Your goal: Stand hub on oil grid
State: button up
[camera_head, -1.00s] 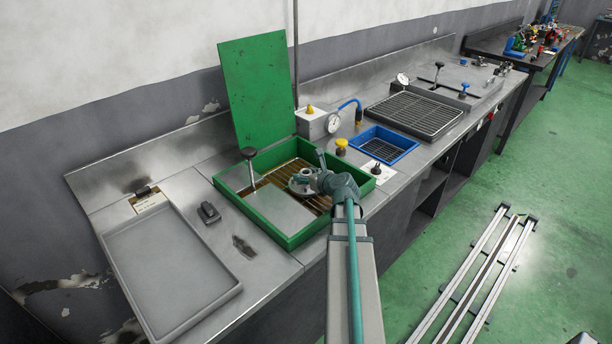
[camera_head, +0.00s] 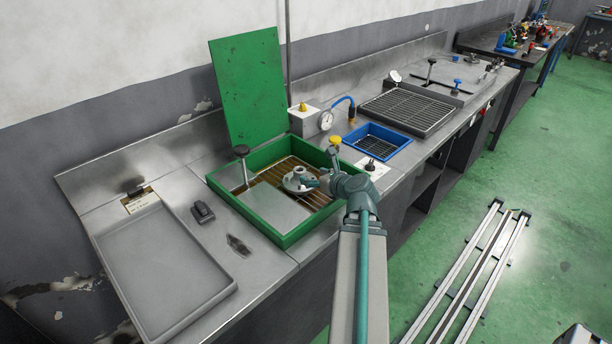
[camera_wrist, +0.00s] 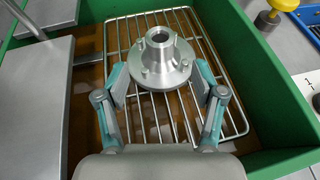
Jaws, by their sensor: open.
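The hub (camera_wrist: 160,60) is a silver flanged part with a raised hollow neck. It stands upright on the wire grid (camera_wrist: 141,120) inside the green oil box, flange down. In the head view the hub (camera_head: 297,178) shows at the right part of the box. My gripper (camera_wrist: 163,90) is open, with its teal-tipped fingers on the two near sides of the flange. Whether the fingers touch the flange, I cannot tell. In the head view my gripper (camera_head: 318,184) comes in from the right over the box rim, and its fingers are partly hidden by my arm.
The green box wall (camera_wrist: 262,70) rises close on the right. A metal plate (camera_head: 270,208) covers the box's left part, with a black-knobbed rod (camera_head: 241,152) beside it. The green lid (camera_head: 250,85) stands open behind. A blue tray (camera_head: 377,142) and grey tray (camera_head: 165,265) flank the box.

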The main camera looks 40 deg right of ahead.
jog(key=s+b, duration=0.1)
jog(key=b, duration=0.2)
jog(key=shift+s+r+b, duration=0.25)
jog(key=shift+s+b, duration=0.25)
jog(key=shift+b, duration=0.65)
jog(key=shift+s+a+r, duration=0.1)
jog(key=shift+s+r, duration=0.05)
jog(key=shift+r, duration=0.05)
